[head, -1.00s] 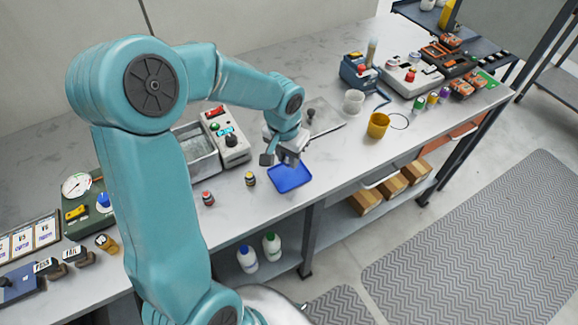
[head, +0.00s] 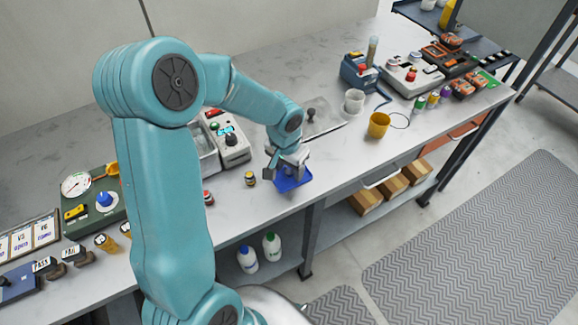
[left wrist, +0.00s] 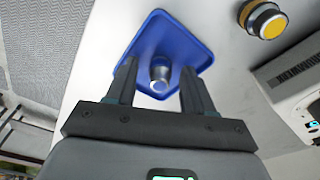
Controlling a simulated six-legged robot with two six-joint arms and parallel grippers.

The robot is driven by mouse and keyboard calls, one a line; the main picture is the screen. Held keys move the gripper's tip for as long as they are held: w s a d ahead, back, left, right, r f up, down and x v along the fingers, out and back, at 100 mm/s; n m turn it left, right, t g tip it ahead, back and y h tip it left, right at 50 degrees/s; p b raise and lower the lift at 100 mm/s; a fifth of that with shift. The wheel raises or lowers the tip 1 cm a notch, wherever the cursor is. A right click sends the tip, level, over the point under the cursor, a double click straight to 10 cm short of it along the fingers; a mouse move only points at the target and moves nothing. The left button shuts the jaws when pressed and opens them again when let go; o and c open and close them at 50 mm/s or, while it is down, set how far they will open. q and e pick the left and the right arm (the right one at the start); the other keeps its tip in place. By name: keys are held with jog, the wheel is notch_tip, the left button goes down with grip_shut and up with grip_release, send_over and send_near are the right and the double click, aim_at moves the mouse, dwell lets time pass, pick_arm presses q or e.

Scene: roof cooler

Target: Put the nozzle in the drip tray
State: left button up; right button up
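The blue drip tray (head: 296,183) lies on the bench near its front edge, partly hidden by my left gripper (head: 288,168) in the head view. In the left wrist view, the tray (left wrist: 180,32) is beyond the fingers. The nozzle (left wrist: 159,76), a small grey metal cylinder, shows against the tray floor, between the two fingers of my left gripper (left wrist: 159,78). The fingers are apart, with a gap visible on each side of the nozzle. I cannot tell its exact tilt. In the head view the nozzle is hidden. My right gripper is not in view.
A yellow cup (head: 378,125) and a white cup (head: 354,101) stand to the right. Bare bench lies between the tray and the yellow cup.

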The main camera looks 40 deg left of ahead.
pick_arm(q)
jog(key=shift+r, duration=0.55)
notch_tip(320, 180, up, 11)
jog(key=s, duration=0.1)
jog(key=shift+s+d+p, duration=0.2)
jog(key=shift+s+p, duration=0.1)
